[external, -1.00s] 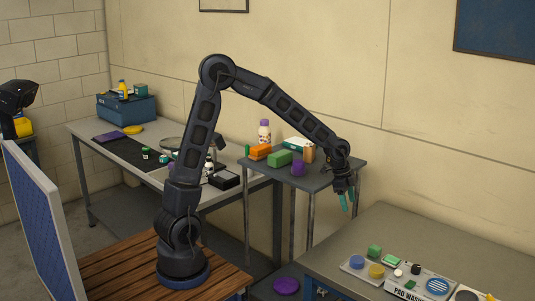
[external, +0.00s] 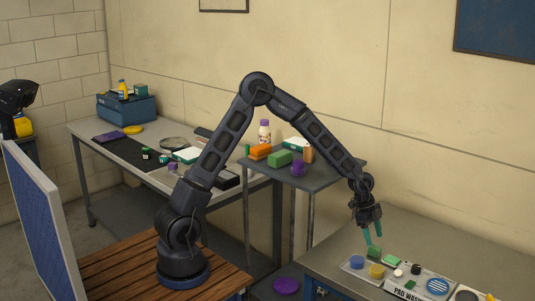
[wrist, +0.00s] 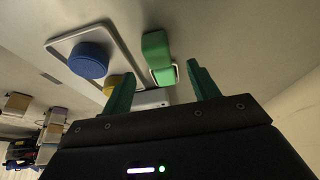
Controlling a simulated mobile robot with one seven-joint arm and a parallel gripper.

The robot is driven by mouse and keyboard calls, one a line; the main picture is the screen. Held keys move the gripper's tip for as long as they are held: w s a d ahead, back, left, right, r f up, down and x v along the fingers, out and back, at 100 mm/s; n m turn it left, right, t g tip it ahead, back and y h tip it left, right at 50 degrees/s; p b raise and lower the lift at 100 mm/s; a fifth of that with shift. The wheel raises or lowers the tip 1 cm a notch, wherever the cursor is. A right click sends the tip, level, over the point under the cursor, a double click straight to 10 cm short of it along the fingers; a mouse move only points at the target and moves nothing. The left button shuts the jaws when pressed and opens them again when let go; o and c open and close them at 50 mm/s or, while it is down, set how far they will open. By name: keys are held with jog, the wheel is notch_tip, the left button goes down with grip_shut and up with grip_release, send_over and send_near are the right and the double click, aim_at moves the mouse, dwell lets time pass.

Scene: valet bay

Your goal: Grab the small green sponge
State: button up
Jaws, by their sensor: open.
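The small green sponge (external: 374,252) is a green block on the grey bench at the front right, beside a pale tray (external: 352,268) with blue and yellow round pads. It also shows in the wrist view (wrist: 156,45), lying between the lines of my two fingers. My gripper (external: 372,238) is open and points down, its teal fingertips just above the sponge. In the wrist view my gripper (wrist: 150,56) has nothing held between its fingers. I cannot tell how much gap is left between fingertips and sponge.
A larger green block (external: 280,158) sits on the middle table. The bench behind the sponge is clear.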

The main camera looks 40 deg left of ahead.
aim_at(375, 247)
jog(key=shift+a+x, duration=0.15)
jog(key=shift+x, duration=1.25)
jog(key=shift+a+x, duration=0.1)
jog(key=shift+x, duration=1.3)
jog(key=shift+s, duration=0.1)
jog(key=c, duration=1)
jog(key=shift+c, duration=0.3)
